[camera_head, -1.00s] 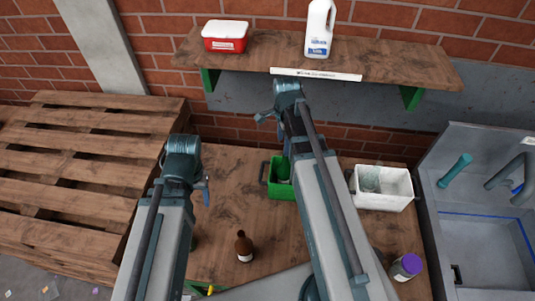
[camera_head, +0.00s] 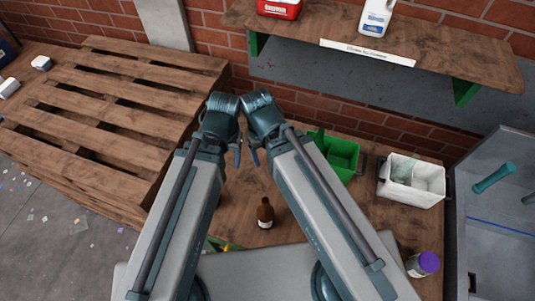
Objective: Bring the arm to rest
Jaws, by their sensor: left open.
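Both my arms rise from the bottom of the head view and bend at joints that sit close together in the middle. My left gripper (camera_head: 237,156) shows only as a small part beside the bend of its arm. It is open, with nothing seen in it, and is mostly hidden by the arm. My right gripper is hidden behind its own arm. A brown bottle (camera_head: 265,213) stands upright on the wooden table (camera_head: 240,200) between the two arms, apart from them.
A green bin (camera_head: 341,155) and a white bin (camera_head: 411,181) stand right of my right arm. A purple-capped jar (camera_head: 423,264) is near the table's right side. A shelf (camera_head: 470,60) holds a red tub (camera_head: 279,9) and a white jug (camera_head: 376,17). Pallets (camera_head: 100,110) lie left; a sink (camera_head: 500,230) is right.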

